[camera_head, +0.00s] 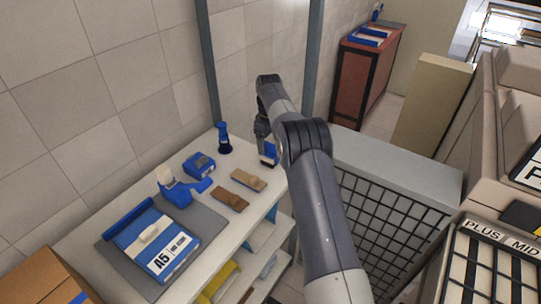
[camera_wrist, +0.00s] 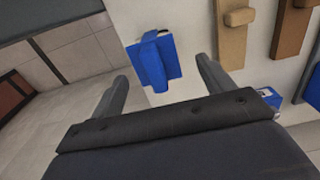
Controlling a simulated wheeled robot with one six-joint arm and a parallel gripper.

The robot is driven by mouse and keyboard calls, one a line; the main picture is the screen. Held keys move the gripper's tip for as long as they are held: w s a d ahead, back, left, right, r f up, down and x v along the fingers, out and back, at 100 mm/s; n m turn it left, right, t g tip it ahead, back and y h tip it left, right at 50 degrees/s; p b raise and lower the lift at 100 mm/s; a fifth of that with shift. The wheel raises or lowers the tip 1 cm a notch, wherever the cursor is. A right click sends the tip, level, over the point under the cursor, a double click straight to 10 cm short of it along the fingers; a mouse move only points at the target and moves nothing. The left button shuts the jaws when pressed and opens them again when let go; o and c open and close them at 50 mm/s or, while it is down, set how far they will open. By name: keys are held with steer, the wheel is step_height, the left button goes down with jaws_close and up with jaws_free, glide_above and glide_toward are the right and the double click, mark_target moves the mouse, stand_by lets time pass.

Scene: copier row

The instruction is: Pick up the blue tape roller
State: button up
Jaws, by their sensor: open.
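A smaller blue-and-white block (camera_head: 268,153) stands at the table's far right edge. The wrist view shows a blue block with a raised ridge (camera_wrist: 155,62), seemingly the same one. My gripper (camera_head: 262,138) is over that end of the table. In the wrist view its fingers (camera_wrist: 162,75) are open and apart, with the ridged block just beyond and between them. Nothing is held. Contact with the table cannot be told.
A tan block (camera_head: 248,180) and a brown block (camera_head: 229,200) lie nearby. A blue box (camera_head: 200,164) and blue bottle-shaped item (camera_head: 224,140) stand behind. An A5 binder (camera_head: 158,243) lies on the mat (camera_head: 115,256). A grey mesh-fronted cabinet (camera_head: 395,165) stands right; posts (camera_head: 312,60) rise behind.

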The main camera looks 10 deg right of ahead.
steer(key=shift+w+d+f+p, duration=0.15)
steer(key=shift+f+p, duration=0.25)
steer(key=shift+f, duration=0.9)
steer(key=shift+w+d+f+p, duration=0.1)
steer(key=shift+f+p, duration=0.25)
steer(key=shift+f, duration=0.9)
steer(key=shift+c, duration=0.2)
steer(key=c, duration=1)
steer(key=shift+r, duration=0.1)
step_height(320, 180, up, 10)
steer(key=shift+b, duration=0.65)
steer(key=o, duration=0.5)
steer(key=c, duration=0.3)
